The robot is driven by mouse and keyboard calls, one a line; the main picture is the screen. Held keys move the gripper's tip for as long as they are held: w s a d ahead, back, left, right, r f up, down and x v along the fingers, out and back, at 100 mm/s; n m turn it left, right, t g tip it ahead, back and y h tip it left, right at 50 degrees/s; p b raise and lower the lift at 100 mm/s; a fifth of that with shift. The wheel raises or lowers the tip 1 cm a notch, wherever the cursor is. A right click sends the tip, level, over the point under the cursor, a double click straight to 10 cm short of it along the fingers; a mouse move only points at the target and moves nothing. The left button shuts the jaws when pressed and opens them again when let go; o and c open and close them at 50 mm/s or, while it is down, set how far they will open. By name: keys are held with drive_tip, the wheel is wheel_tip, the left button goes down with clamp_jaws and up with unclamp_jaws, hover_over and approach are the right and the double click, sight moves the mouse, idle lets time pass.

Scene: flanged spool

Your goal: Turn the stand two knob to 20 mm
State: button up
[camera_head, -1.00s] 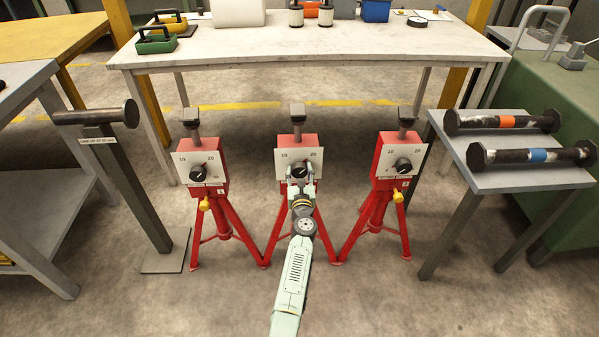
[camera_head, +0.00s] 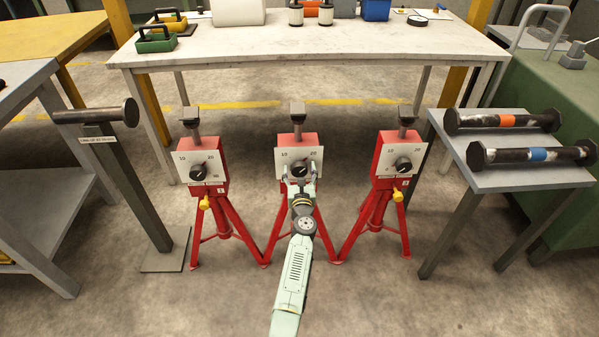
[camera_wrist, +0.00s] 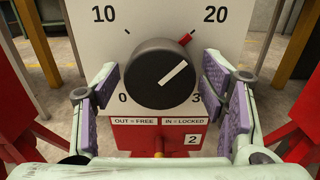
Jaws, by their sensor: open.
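The stand two knob (camera_wrist: 157,75) is a black round dial on a white plate marked 0, 10, 20 and 30, the last partly hidden by a finger. Its white line slants to the upper right. A red pointer tip (camera_wrist: 185,39) at its upper-right edge sits beside the 20 tick. Stand two (camera_head: 298,139) is the middle red tripod, with a "2" label (camera_wrist: 192,140) in the wrist view. My gripper (camera_wrist: 160,88) is open, its purple-padded fingers either side of the knob with gaps. In the head view my gripper (camera_head: 300,184) is at the knob's lower front.
Similar red stands are at left (camera_head: 200,160) and right (camera_head: 400,155). A grey table (camera_head: 490,182) at right carries two dark spools. A post (camera_head: 125,190) with a roller-like top stands at left. A white workbench (camera_head: 310,47) is behind.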

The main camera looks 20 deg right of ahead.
drive_tip(key=shift+s, duration=0.1)
drive_tip(key=v, duration=1.2)
drive_tip(key=shift+r, duration=0.1)
